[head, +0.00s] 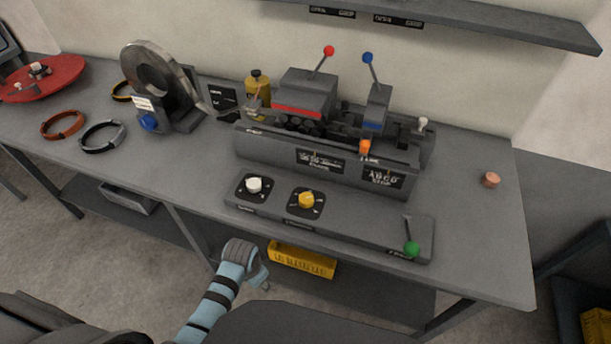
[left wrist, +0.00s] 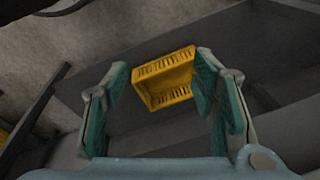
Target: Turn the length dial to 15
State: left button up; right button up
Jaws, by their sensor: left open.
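Two dials sit on the sloped front panel (head: 350,225) of the machine in the head view. One has a white knob (head: 254,185) and the other a yellow knob (head: 306,200). Their labels and marks are too small to read, so I cannot tell which is the length dial or its setting. My left gripper (head: 262,279) is in front of and below the bench edge, apart from both dials. In the left wrist view my left gripper (left wrist: 160,82) is open and empty, its two green-padded fingers spread. My right gripper is not in view.
A green-knobbed lever (head: 411,248) stands at the panel's right end. The coil machine (head: 330,130) with red and blue levers stands behind. A yellow crate (head: 302,260) is below the bench and shows in the left wrist view (left wrist: 165,78).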

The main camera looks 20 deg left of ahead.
aim_at(306, 198)
pick_arm(q)
jog(key=w+d+r+m+p, duration=0.1)
jog(key=w+r+m, duration=0.1)
jog(key=w+r, duration=0.2)
jog(key=w+d+r+m+p, duration=0.1)
jog(key=w+r, duration=0.3)
jog(key=r, duration=0.6)
jog(key=w+d+r+m+p, duration=0.1)
jog(key=w+d+r+m, duration=0.2)
jog(key=r, duration=0.5)
jog(key=shift+w+g+h, duration=0.4)
jog(key=shift+w, duration=0.5)
jog(key=w+d+r+m+g, duration=0.1)
jog(key=w+d+r+m, duration=0.4)
jog(key=r, duration=0.4)
jog(key=f+b, duration=0.1)
jog(key=f, duration=0.3)
jog(key=f+b, duration=0.1)
jog(key=f, duration=0.4)
jog(key=f+b, duration=0.1)
jog(key=f, duration=0.3)
jog(key=shift+w+a+f, duration=0.15)
jog(key=shift+a+f, duration=0.25)
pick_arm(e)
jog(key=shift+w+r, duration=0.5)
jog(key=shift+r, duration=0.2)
pick_arm(q)
jog(key=shift+c, duration=0.3)
